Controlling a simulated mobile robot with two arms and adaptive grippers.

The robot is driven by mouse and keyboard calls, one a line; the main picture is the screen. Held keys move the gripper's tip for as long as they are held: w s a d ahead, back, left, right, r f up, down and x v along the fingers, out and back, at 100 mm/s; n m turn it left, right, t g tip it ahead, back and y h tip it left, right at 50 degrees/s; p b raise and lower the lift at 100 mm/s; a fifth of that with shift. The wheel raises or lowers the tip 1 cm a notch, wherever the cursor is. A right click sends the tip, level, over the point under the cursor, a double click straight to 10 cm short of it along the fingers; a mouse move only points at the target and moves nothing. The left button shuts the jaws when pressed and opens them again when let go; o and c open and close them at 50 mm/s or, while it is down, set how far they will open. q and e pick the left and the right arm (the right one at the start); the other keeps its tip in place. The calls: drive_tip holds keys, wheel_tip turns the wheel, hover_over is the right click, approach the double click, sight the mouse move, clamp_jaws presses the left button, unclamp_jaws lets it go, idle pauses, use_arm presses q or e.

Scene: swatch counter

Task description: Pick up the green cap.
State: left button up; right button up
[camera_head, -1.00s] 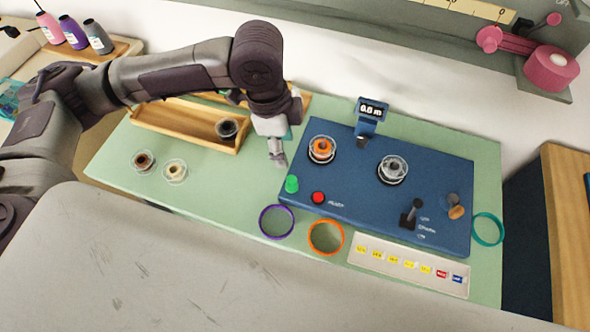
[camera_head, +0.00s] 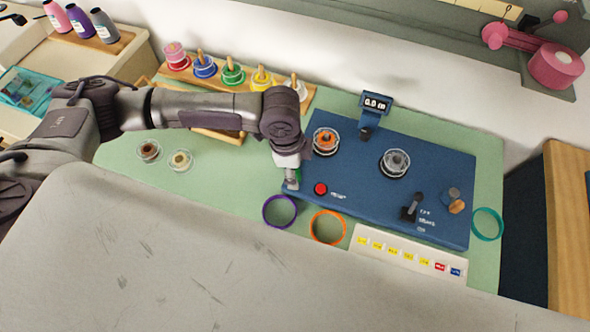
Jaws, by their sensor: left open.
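The green cap (camera_head: 298,176) is at the left front corner of the blue winding machine (camera_head: 345,195), mostly hidden by my left gripper. Only a small bit of green shows beside the fingers. My left gripper (camera_head: 292,184) points down over that corner, right at the cap, with its jaws open. I cannot tell whether the fingers touch the cap or stand on both sides of it. My right gripper is not in view.
A red button (camera_head: 320,189) is close to the right of my left gripper. A purple ring (camera_head: 280,212) and an orange ring (camera_head: 328,227) lie in front. An orange spool (camera_head: 326,139) sits behind. A spool rack (camera_head: 309,96) stands at the back left.

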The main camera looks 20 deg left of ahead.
use_arm(q)
drive_tip(key=shift+f, duration=0.3)
drive_tip(key=c, duration=0.8)
drive_tip(key=shift+r, duration=0.1)
drive_tip(key=shift+c, duration=0.2)
